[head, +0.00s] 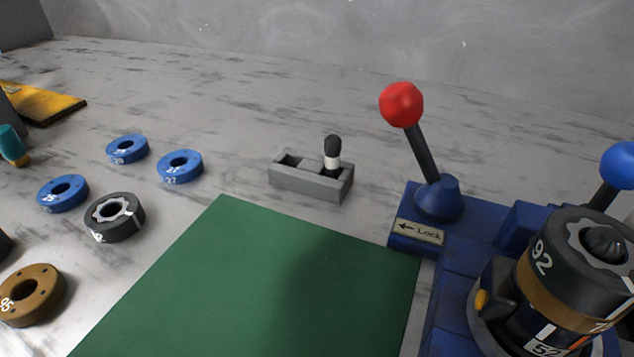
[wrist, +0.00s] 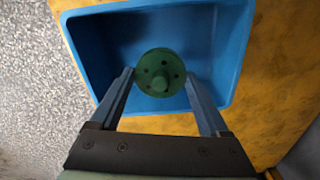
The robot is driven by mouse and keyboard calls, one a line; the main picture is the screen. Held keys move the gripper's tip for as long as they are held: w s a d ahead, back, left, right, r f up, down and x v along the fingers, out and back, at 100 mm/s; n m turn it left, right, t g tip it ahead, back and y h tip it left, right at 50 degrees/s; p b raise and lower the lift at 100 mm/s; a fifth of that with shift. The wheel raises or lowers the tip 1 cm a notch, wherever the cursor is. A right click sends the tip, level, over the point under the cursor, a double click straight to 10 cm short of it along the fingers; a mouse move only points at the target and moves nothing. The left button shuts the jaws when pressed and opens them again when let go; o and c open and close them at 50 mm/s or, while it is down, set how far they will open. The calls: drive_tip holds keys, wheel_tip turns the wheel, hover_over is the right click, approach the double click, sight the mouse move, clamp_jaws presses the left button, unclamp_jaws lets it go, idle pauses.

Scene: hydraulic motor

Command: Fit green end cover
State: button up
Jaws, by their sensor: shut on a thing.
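The green end cover (wrist: 160,70) is a round disc with several small holes and a raised centre boss. It shows in the wrist view between the fingertips of my gripper (wrist: 160,78), which is shut on it. Behind it is a blue bin (wrist: 236,50). The head view does not show my gripper or the cover. There, the motor stack (head: 575,285) stands upright on a blue fixture (head: 450,300) at the right. Its top part is a dark ring marked 92, with a lighter lobed insert and a dark shaft tip in the middle. A brown ring lies below it.
A red-knobbed lever (head: 402,105) and a blue-knobbed lever (head: 618,165) rise from the fixture. A green mat (head: 260,280) lies bare beside it. Blue rings (head: 180,166), a dark gear ring (head: 114,217), a brown ring (head: 32,294) and a grey holder (head: 310,181) stand around.

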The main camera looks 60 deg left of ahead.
drive_tip(key=shift+r+p, duration=0.3)
drive_tip(key=shift+p, duration=0.05)
drive_tip(key=shift+r+p, duration=0.35)
drive_tip(key=shift+p, duration=0.15)
drive_tip(key=shift+r+p, duration=0.2)
drive_tip(key=shift+p, duration=0.2)
